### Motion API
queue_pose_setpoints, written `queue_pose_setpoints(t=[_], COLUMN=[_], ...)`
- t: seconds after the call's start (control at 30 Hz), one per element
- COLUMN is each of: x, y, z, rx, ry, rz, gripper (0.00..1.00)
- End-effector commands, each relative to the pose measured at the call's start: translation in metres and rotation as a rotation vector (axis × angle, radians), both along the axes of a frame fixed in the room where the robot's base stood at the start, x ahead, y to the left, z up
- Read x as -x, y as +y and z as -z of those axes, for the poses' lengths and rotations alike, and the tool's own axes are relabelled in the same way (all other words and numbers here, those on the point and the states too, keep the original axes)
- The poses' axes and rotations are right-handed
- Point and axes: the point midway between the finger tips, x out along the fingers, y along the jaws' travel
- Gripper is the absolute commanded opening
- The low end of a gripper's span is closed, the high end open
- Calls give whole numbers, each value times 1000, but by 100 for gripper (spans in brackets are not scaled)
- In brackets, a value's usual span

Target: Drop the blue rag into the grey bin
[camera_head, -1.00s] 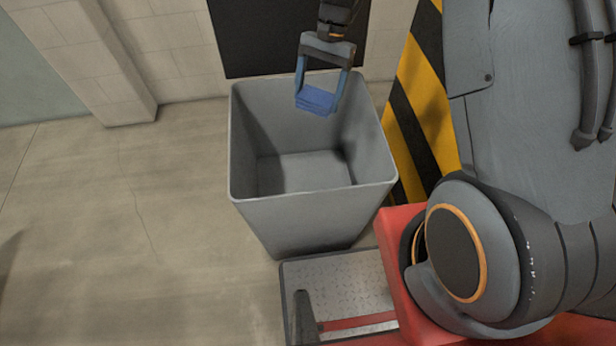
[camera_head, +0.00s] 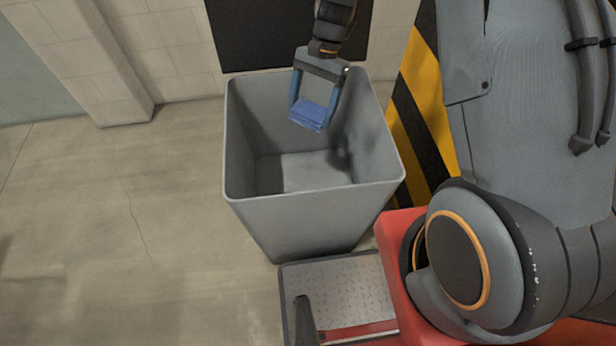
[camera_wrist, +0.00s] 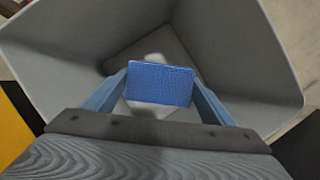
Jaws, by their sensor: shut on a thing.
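The blue rag (camera_head: 311,113) is a small folded block held between the two blue fingers of my gripper (camera_head: 314,112). In the wrist view the rag (camera_wrist: 160,83) sits between the fingertips, with the bin's inside behind it. The grey bin (camera_head: 310,218) is a tall, open, square container standing on the floor. Its walls also surround the rag in the wrist view (camera_wrist: 235,45). My gripper is shut on the rag, pointing down within the bin's opening, toward its back side. The part of the bin floor that shows looks empty.
A black panel (camera_head: 270,45) is on the tiled wall behind the bin. A yellow and black striped surface (camera_head: 424,105) stands to the bin's right. Open concrete floor (camera_head: 120,210) lies to the left.

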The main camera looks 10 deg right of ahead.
Motion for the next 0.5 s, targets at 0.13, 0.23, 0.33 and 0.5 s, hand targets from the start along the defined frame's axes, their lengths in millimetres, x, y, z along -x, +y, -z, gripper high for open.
queue_pose_setpoints(t=[0.13, 0.23, 0.33, 0.5], x=[0, 0, 0, 0], y=[0, 0, 0, 0], z=[-1, -1, -1, -1], rx=[0, 0, 0, 0], ry=[0, 0, 0, 0], rz=[0, 0, 0, 0], gripper=[81, 98, 99, 99])
